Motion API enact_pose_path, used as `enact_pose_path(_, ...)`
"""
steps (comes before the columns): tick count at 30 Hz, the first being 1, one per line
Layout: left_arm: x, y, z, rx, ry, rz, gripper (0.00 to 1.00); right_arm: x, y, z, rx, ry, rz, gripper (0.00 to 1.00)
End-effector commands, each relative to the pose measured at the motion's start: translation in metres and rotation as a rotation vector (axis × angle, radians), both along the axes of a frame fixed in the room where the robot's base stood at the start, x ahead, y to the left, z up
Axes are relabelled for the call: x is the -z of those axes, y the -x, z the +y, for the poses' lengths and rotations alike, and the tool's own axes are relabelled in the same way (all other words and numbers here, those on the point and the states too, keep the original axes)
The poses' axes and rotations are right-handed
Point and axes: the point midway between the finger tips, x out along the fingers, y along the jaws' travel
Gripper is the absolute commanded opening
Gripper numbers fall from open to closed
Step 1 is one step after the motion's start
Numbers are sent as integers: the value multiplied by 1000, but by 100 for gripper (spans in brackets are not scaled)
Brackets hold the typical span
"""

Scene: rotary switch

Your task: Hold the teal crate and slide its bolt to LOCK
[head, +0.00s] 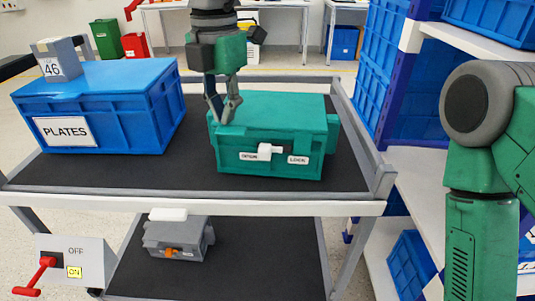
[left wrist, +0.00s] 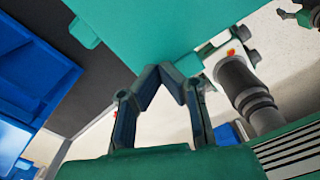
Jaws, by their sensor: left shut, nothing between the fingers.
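The teal crate (head: 312,115) sits on the right part of the cart's black top, lid closed. Its white bolt (head: 266,150) is on the front face, beside the small left label, whose text I cannot read surely; the LOCK label (head: 298,160) is to its right. My left gripper (head: 226,112) points down at the crate's left top edge, fingers together and empty; I cannot tell if they touch it. In the left wrist view its fingertips (left wrist: 172,72) meet beside the teal crate (left wrist: 150,30). Green and dark fingers, probably my right gripper (left wrist: 305,15), show small at the corner.
A blue PLATES crate (head: 100,105) with a grey 46 block (head: 58,58) stands left on the cart. A grey box (head: 178,238) is on the lower shelf. A red-handled switch (head: 72,265) is at front left. Blue bins (head: 408,80) stand right.

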Motion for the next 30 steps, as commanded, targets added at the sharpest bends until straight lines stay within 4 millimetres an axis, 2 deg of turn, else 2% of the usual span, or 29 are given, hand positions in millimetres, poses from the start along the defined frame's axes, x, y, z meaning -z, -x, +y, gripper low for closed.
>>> enact_pose_path(29,10,0,0,0,-3,4,0,-1,0,0,0,0,0,40)
enact_pose_path(30,11,0,0,0,-3,4,0,-1,0,0,0,0,0,36)
